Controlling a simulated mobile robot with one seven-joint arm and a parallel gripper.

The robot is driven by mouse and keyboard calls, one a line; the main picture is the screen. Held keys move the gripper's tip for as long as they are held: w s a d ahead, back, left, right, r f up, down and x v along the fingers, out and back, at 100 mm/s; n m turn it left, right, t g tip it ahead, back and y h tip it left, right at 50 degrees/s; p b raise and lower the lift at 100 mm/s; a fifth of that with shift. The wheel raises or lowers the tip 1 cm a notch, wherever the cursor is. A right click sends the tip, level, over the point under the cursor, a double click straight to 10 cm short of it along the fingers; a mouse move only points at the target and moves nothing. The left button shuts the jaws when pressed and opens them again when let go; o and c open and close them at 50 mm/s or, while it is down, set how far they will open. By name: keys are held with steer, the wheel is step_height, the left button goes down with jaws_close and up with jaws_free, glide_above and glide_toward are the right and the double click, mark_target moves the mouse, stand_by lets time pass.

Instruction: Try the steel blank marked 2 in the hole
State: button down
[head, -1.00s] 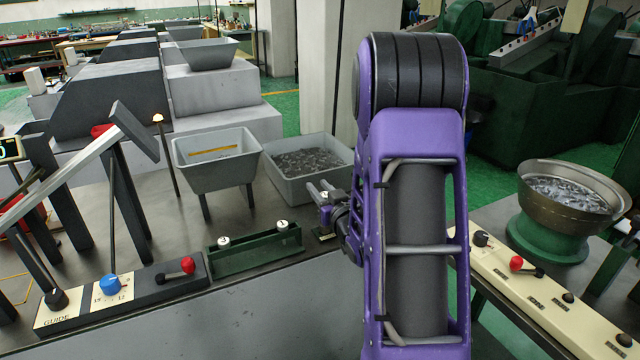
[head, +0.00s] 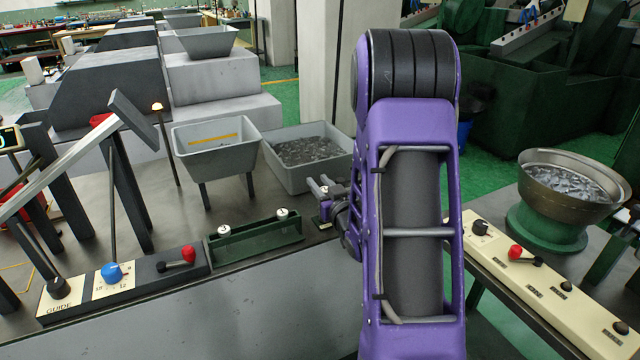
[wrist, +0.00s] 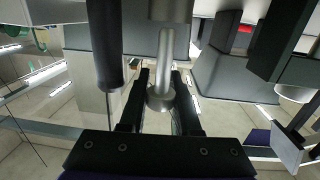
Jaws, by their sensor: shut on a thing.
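My gripper (head: 326,190) is at the right end of the green rack, seen small beside my purple arm in the head view. In the wrist view its dark fingers (wrist: 160,100) are shut on a steel blank (wrist: 162,97) with a round, wider end and a thinner shank. I cannot read its mark. Two other blanks, one at the left (head: 224,231) and one at the right (head: 282,214), stand in the green rack (head: 256,243) with pale tops showing. The hole cannot be made out, and I cannot tell whether the held blank touches anything.
A control panel with a blue knob (head: 112,273) and a red-handled lever (head: 187,256) lies left of the rack. A grey hopper (head: 216,155) and a bin of metal parts (head: 305,153) stand behind. A bowl of parts (head: 565,190) stands at the right.

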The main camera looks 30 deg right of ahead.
steer(key=shift+f, duration=0.35)
stand_by(0.5)
steer(key=shift+r, duration=0.1)
stand_by(0.6)
steer(key=shift+r+p, duration=0.6)
steer(key=shift+r, duration=0.95)
steer(key=shift+w+r, duration=0.1)
